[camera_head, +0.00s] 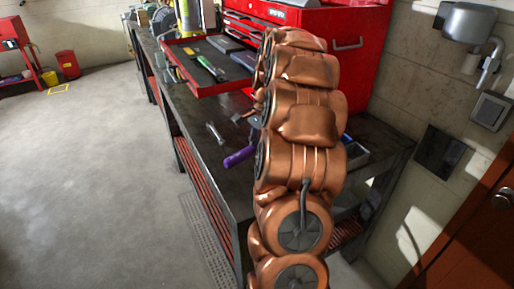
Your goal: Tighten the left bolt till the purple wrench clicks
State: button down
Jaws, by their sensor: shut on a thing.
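The purple wrench (240,156) shows its handle over the near part of the workbench. Its other end runs behind my arm and is hidden. My gripper (255,121) is mostly covered by my own arm, with only a small dark part showing at the arm's left edge, just above the purple handle. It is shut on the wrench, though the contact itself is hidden. The left bolt and the motor it belongs to cannot be made out; my arm blocks the middle of the bench.
A small metal spanner (215,133) lies on the dark workbench (205,157), left of the purple wrench. A red tool chest (345,48) stands behind, its open drawer (205,85) holding tools.

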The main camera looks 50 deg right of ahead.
jog(key=shift+w, duration=0.15)
jog(key=shift+w+m, duration=0.35)
jog(key=shift+m, duration=0.15)
jog(key=shift+s, duration=0.15)
jog(key=shift+s+n, duration=0.2)
jog(key=shift+n, duration=0.1)
jog(key=shift+v, duration=0.8)
dwell(0.8)
jog(key=shift+a+r, duration=0.2)
jog(key=shift+r, duration=0.75)
jog(key=shift+r+p, duration=0.1)
jog(key=shift+p, duration=0.2)
jog(key=shift+a+p+v, duration=0.2)
jog(key=shift+p+v, duration=0.05)
jog(key=shift+v, duration=0.55)
jog(key=shift+a+p+v, duration=0.15)
jog(key=shift+p+v, duration=0.1)
jog(key=shift+v, duration=0.5)
jog(key=shift+a+p+v, duration=0.2)
jog(key=shift+p+v, duration=0.05)
jog(key=shift+v, duration=0.55)
